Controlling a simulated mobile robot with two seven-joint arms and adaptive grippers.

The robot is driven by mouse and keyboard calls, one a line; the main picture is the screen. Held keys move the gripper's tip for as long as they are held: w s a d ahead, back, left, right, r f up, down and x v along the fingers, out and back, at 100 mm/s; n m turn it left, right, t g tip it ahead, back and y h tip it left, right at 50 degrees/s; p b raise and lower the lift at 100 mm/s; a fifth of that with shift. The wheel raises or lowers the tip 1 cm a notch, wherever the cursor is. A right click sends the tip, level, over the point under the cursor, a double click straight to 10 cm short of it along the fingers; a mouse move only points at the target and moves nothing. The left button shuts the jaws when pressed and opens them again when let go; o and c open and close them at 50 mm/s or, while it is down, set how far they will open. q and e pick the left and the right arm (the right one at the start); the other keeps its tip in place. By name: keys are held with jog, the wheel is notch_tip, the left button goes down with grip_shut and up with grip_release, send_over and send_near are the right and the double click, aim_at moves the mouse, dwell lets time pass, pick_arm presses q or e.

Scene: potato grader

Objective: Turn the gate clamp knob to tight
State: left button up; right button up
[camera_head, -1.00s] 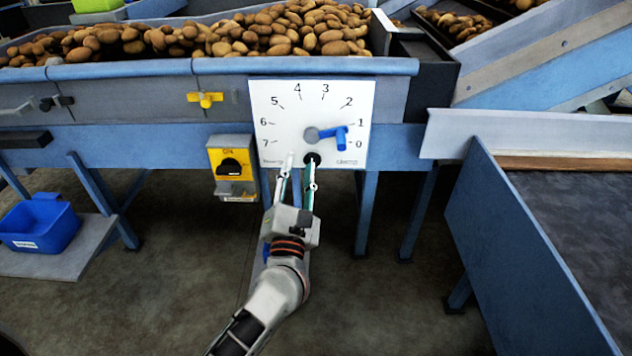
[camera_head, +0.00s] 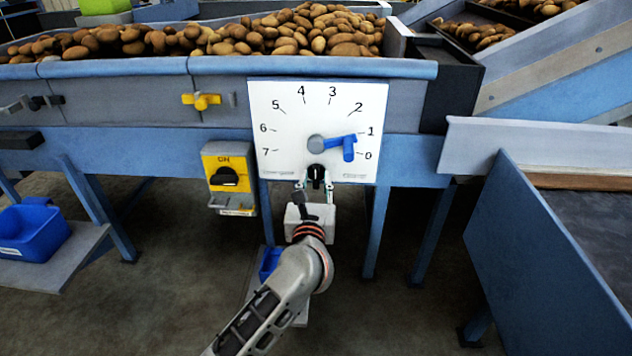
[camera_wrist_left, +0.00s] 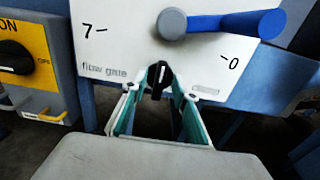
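The gate clamp knob (camera_head: 316,173) is small and black, at the bottom edge of the white flow gate scale plate (camera_head: 280,110). It also shows in the left wrist view (camera_wrist_left: 158,80), its grip bar standing roughly upright. My left gripper (camera_head: 316,186) is just below and in front of the plate. Its two teal-padded fingers reach up on either side of the knob, apart, with a small gap visible on the right in the left wrist view (camera_wrist_left: 164,84). Firm contact cannot be told. My right gripper is not in view.
The blue gate lever (camera_head: 338,142) sits just above the knob, pointing between 0 and 1. A yellow switch box (camera_head: 229,178) is left of the plate. A blue-sided table (camera_head: 530,250) stands at the right. A blue bin (camera_head: 32,230) is far left.

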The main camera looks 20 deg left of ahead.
pick_arm(q)
jog(key=shift+w, duration=0.1)
grip_shut()
